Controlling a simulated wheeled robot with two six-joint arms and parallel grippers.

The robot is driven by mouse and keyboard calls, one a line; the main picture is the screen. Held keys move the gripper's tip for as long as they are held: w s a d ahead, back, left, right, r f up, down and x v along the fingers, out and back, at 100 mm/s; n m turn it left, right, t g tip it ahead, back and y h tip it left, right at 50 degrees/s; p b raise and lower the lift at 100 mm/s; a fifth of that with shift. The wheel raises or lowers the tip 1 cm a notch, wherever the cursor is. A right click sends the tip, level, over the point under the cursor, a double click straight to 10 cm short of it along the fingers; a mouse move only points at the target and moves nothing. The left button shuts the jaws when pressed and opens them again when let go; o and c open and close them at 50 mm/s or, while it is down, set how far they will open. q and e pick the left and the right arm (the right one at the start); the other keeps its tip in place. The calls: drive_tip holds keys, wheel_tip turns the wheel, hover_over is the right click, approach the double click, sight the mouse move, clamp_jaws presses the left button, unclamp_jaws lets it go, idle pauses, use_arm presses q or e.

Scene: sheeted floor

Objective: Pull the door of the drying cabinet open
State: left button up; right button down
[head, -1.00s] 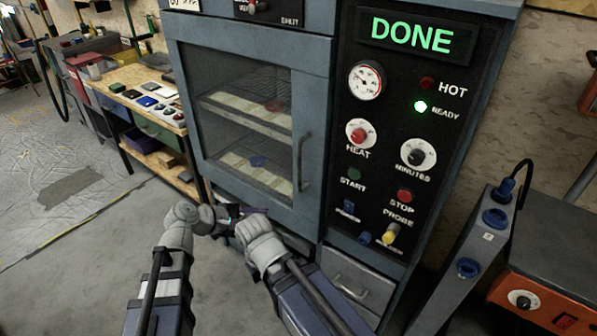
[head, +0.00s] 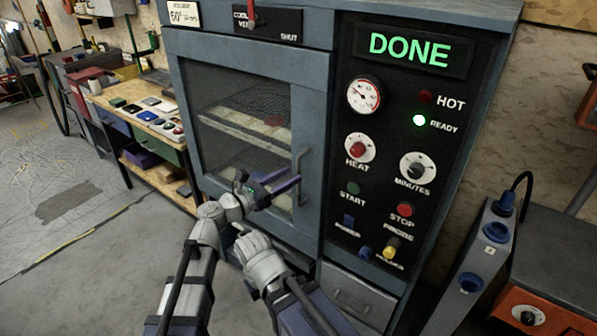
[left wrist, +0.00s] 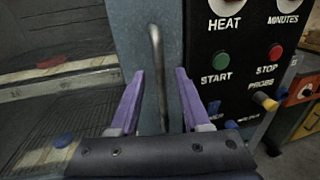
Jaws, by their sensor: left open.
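The grey-blue drying cabinet has a glazed door (head: 308,120) that looks shut. Its vertical metal bar handle (head: 299,166) is on the door's right side. My left gripper (head: 284,184) has purple fingers and is open in front of the handle's lower part. In the left wrist view the handle (left wrist: 156,70) stands upright between the two open fingers (left wrist: 159,76); I cannot tell whether either touches it. Shelves with small items show dimly through the glass. My right arm's grey wrist is low, before the cabinet; its gripper does not show.
The control panel (head: 384,128) right of the door reads DONE, with a green READY light lit. A drawer front (head: 357,296) is below it. A wooden workbench (head: 138,107) stands left; an orange-fronted unit (head: 540,310) stands right. Floor at left is clear.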

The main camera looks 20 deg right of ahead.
sight(297, 172)
use_arm(q)
drive_tip(key=shift+x, duration=2.2)
clamp_jaws()
